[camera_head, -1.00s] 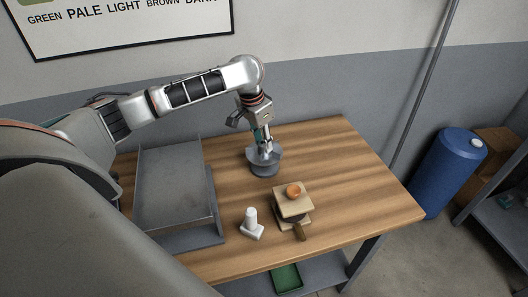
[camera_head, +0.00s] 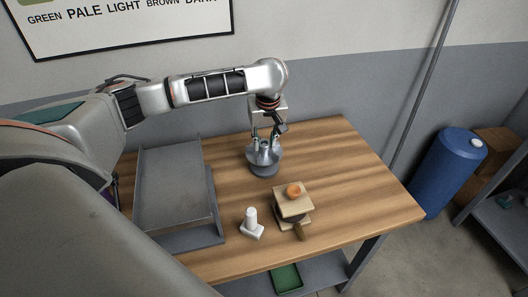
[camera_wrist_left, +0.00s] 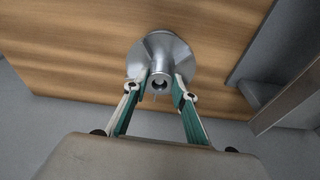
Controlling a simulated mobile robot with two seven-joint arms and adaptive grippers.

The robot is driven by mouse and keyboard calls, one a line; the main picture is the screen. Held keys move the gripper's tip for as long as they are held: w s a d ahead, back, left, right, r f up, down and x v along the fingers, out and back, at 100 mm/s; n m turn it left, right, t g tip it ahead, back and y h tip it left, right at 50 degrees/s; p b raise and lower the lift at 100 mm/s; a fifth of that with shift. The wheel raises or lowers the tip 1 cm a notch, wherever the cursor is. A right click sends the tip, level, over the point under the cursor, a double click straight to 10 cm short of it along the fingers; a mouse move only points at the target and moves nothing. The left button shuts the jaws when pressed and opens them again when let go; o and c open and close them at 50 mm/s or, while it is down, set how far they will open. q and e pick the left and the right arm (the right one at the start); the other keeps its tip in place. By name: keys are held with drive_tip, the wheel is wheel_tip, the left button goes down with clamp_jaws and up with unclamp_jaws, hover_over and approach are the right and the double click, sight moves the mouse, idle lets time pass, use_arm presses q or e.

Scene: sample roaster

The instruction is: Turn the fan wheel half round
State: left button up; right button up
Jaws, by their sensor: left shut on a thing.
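The fan wheel (camera_head: 264,168) is a grey metal disc with a raised round hub, on a low grey base at the back of the wooden table. My left gripper (camera_head: 264,142) reaches down from above and is shut on the hub, one finger at each side. In the left wrist view the fan wheel (camera_wrist_left: 178,48) lies just beyond the fingertips, and the hub's open end shows between the fingers of the left gripper (camera_wrist_left: 160,86). My right gripper is not in view.
A grey metal tray-like unit (camera_head: 172,185) stands left of the wheel. The table's right side is clear. A blue barrel (camera_head: 447,172) stands on the floor.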

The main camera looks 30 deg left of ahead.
use_arm(q)
drive_tip(key=n, duration=0.4)
drive_tip(key=shift+w+f+n+g, duration=0.1)
drive_tip(key=shift+n+g, duration=0.3)
drive_tip(key=o, duration=1.1)
drive_tip(key=shift+c, duration=0.2)
drive_tip(key=shift+r, duration=3.55)
